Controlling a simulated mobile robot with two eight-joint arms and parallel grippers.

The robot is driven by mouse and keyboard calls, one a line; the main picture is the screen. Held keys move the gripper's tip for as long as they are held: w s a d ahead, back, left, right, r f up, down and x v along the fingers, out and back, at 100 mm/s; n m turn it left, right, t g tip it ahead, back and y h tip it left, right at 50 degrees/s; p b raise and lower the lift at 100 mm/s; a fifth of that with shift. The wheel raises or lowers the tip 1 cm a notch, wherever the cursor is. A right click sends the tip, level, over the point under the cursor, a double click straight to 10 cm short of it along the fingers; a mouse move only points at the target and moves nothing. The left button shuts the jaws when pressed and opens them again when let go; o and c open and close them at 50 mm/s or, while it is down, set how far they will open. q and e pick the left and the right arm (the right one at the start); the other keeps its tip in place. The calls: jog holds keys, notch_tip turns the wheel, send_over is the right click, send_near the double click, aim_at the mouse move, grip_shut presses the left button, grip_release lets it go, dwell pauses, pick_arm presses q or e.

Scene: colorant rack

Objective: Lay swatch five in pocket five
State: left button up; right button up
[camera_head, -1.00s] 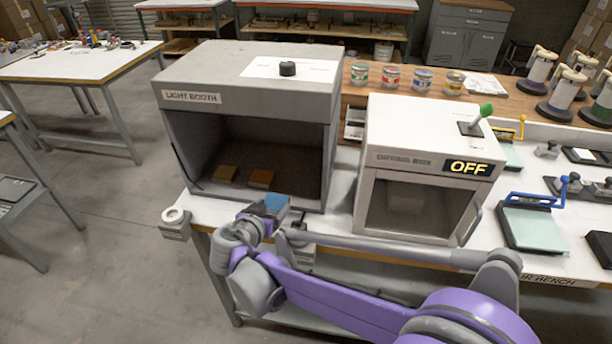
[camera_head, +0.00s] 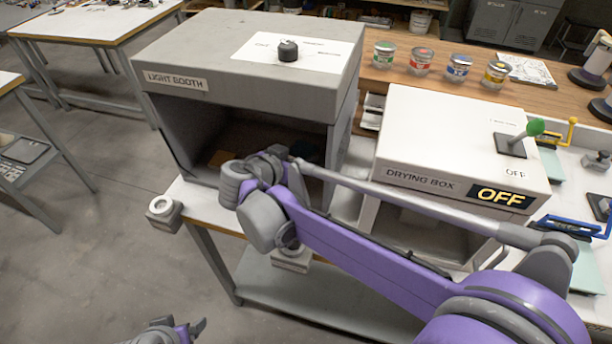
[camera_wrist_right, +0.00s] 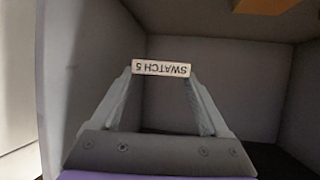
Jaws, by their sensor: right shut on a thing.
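Swatch five (camera_wrist_right: 161,68) shows in the right wrist view as a thin edge with an upside-down "SWATCH 5" label. My right gripper (camera_wrist_right: 160,78) is shut on it, one finger at each end. In the head view, my right gripper (camera_head: 277,153) is at the open front of the light booth (camera_head: 250,70), reaching in; its fingers and the swatch are hidden there. Grey booth walls surround the swatch in the wrist view. Pocket five cannot be made out. My left gripper (camera_head: 196,328) is at the bottom edge, mostly cut off.
A brownish-orange swatch (camera_head: 221,157) lies in the booth; an orange piece (camera_wrist_right: 264,5) shows at the wrist view's top. The drying box (camera_head: 455,125), reading OFF, stands right of the booth, under my forearm. Several paint cans (camera_head: 420,62) stand behind.

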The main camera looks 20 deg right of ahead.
jog(key=shift+s+a, duration=0.1)
jog(key=shift+a, duration=0.05)
send_over(298, 188)
notch_tip(298, 188, down, 5)
jog(key=shift+f+b, duration=0.15)
jog(key=shift+b, duration=0.15)
notch_tip(298, 188, down, 4)
jog(key=shift+f, duration=0.2)
